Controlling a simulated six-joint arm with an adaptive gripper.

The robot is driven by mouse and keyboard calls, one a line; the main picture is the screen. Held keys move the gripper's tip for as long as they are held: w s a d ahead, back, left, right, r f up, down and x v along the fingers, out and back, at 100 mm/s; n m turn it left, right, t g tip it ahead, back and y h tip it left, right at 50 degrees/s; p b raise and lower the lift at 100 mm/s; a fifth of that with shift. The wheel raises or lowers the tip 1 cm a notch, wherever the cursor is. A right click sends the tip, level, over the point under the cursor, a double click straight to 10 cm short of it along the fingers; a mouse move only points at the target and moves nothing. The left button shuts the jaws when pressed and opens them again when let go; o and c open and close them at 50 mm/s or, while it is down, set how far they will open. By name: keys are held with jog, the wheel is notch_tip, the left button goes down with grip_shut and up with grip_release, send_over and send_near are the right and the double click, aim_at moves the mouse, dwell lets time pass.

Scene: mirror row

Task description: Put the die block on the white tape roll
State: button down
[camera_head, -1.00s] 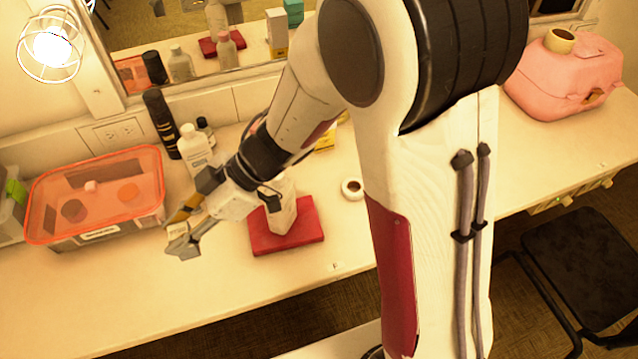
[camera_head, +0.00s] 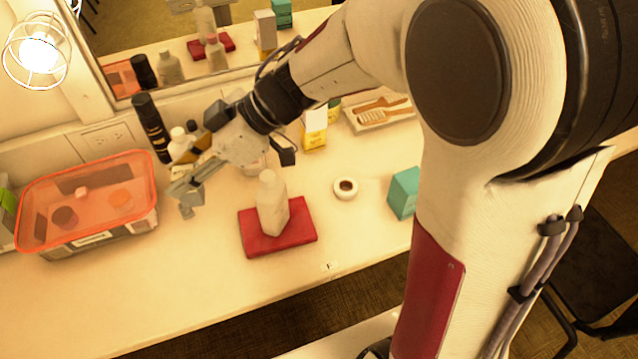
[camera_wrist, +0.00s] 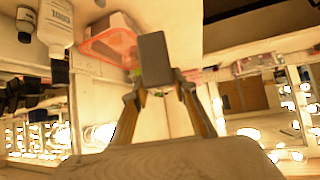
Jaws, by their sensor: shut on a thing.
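My gripper (camera_head: 187,188) is raised over the back left of the counter, shut on the die block. In the wrist view the die block (camera_wrist: 155,58) is a dark grey, shaded block face between the fingertips; no markings can be made out. In the head view the fingers mostly hide it. The white tape roll (camera_head: 345,188) lies flat on the counter, a small white ring with a brown core, well to the right of my gripper. Its top is clear.
A white faceted object (camera_head: 271,205) stands on a red book (camera_head: 250,240) between my gripper and the roll. A teal box (camera_head: 403,192) stands right of the roll, a yellow-white box (camera_head: 314,128) behind it. An orange-lidded container (camera_head: 88,195) is at left. The front counter is clear.

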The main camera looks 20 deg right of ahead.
jog(key=w+d+m+t+h, duration=0.1)
jog(key=w+d+m+t, duration=0.15)
jog(key=d, duration=0.55)
jog(key=w+d+m+t+h, duration=0.1)
jog(key=w+d+m+t, duration=0.2)
jog(key=d, duration=0.5)
jog(key=m+t+h, duration=0.2)
jog(key=m+h, duration=0.2)
jog(key=m, duration=0.2)
send_over(346, 186)
notch_tip(346, 186, down, 11)
jog(key=shift+f, duration=2.9)
jog(key=shift+f, duration=2.1)
jog(key=shift+f, duration=0.1)
